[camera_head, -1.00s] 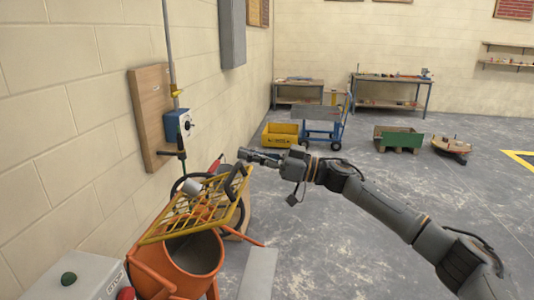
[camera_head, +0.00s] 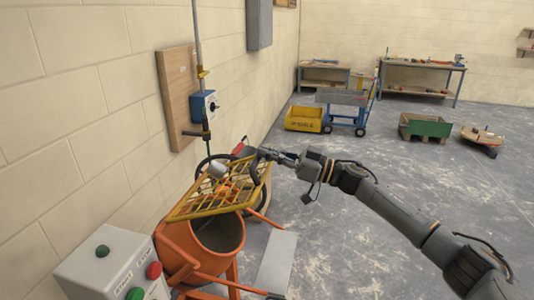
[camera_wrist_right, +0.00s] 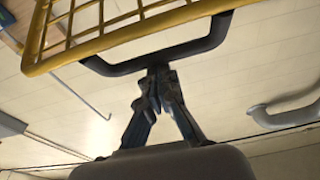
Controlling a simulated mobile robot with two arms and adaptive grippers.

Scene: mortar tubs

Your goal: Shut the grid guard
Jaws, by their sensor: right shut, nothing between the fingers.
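The grid guard (camera_head: 208,208) is a yellow barred frame above the orange mixer drum (camera_head: 222,238). It is tilted, with its far right side higher, and the drum's mouth shows open below its near edge. A dark handle (camera_head: 256,168) stands at its right side. My right gripper (camera_head: 268,153) is at the top of this handle, shut and empty. In the right wrist view, the closed fingertips (camera_wrist_right: 154,82) are right at the handle bar (camera_wrist_right: 178,55), with the yellow guard frame (camera_wrist_right: 120,45) beyond; I cannot tell if they touch. My left gripper is not in view.
A grey box with green and red buttons (camera_head: 115,262) stands at the near left. A blue switch box (camera_head: 204,105) is on a wooden board on the left wall. A grey panel (camera_head: 276,263) sits right of the drum. The floor to the right is mostly clear.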

